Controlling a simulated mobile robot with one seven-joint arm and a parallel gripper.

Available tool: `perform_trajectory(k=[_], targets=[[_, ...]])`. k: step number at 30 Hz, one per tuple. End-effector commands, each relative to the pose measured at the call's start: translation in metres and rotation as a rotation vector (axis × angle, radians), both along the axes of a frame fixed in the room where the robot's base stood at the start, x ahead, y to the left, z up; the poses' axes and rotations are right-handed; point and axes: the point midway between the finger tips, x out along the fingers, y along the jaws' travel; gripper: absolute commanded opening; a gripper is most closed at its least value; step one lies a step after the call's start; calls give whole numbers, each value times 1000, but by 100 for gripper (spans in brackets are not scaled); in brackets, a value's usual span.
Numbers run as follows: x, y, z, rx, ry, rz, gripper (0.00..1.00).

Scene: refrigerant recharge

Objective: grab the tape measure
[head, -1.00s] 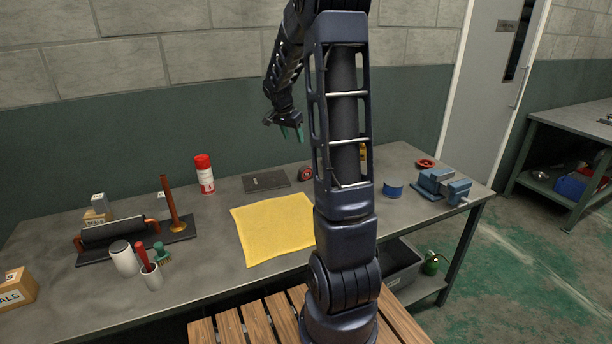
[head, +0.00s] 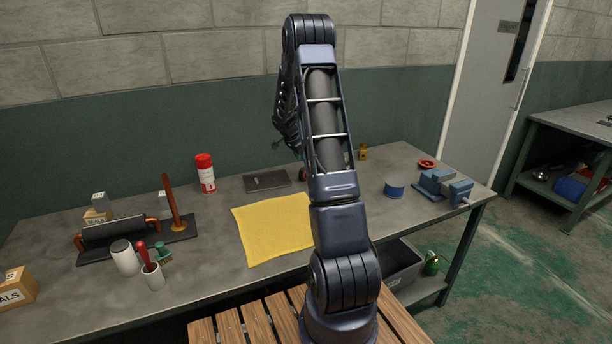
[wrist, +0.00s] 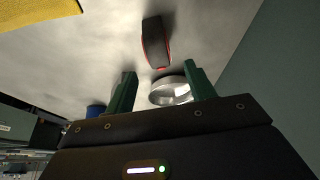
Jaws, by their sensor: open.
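A shiny metal ring-shaped item (wrist: 172,90) shows by the right finger. A yellow cloth (head: 270,230), a dark flat plate (head: 267,181) and a red-and-white can (head: 205,173) are to the left.

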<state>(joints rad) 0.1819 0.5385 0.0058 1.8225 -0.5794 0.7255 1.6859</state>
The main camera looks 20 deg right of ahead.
Motion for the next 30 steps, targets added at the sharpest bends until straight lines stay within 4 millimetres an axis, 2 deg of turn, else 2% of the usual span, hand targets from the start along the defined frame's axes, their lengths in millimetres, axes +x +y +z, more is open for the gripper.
perform_trajectory(k=[4,11,19,24,30], targets=[[1,-9,-21,1,3,-1,55],[2,-17,-38,1,1,0,55],[3,-32,-70,1,1,0,55],[4,-36,-78,0,0,1,55],[4,-36,-79,0,0,1,55]])
